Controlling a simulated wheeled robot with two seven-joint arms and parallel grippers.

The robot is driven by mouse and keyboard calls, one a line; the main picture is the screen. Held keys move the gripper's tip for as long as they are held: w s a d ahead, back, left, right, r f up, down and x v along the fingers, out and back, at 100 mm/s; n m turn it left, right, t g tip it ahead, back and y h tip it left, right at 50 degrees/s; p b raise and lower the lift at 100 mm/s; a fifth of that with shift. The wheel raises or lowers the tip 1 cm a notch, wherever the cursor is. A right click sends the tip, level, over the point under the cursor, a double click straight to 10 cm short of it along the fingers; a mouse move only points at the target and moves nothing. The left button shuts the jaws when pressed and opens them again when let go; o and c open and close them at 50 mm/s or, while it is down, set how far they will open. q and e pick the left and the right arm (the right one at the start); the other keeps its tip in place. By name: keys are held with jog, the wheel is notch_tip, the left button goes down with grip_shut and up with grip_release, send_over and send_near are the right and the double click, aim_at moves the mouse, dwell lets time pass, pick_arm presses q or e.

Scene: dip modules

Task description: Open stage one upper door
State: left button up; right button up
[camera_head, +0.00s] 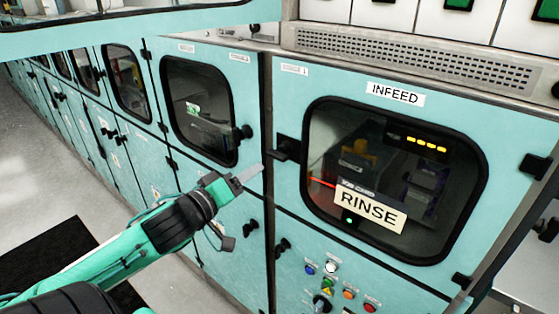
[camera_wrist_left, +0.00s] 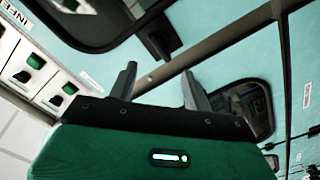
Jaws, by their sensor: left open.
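A teal upper door labelled INFEED (camera_head: 290,100) fills the right of the head view. It looks shut and has a dark window, a RINSE sign (camera_head: 369,211) and a black latch handle (camera_head: 287,149) on its left edge. Another shut upper door (camera_head: 249,88) stands to its left, with a black knob (camera_head: 243,132) near its right edge. The small door labels are unreadable, so I cannot tell which is stage one. My left gripper (camera_head: 252,174) is open and empty, below and left of the latch handle. Its two fingers (camera_wrist_left: 160,90) stand apart in the left wrist view.
Lower doors with black knobs (camera_head: 282,246) and a panel of coloured buttons (camera_head: 342,287) sit below. A vent grille (camera_head: 410,55) runs above the infeed door. More windowed cabinets recede at left. The grey floor (camera_head: 45,160) there is open, with a black mat (camera_head: 45,252).

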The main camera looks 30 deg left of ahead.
aim_at(273, 156)
pick_arm(q)
jog(key=w, duration=0.3)
jog(key=w+p, duration=0.1)
jog(key=w, duration=0.2)
jog(key=w+p, duration=0.1)
jog(key=w, duration=0.3)
jog(key=shift+d+r, duration=0.2)
jog(key=shift+d, duration=0.15)
jog(key=shift+w+d+f+p, duration=0.15)
jog(key=shift+w+p, duration=0.3)
jog(key=shift+w, duration=0.55)
pick_arm(e)
jog(key=shift+r, duration=1)
pick_arm(q)
jog(key=shift+c, duration=0.4)
pick_arm(e)
jog(key=shift+a, duration=0.1)
pick_arm(q)
grip_shut()
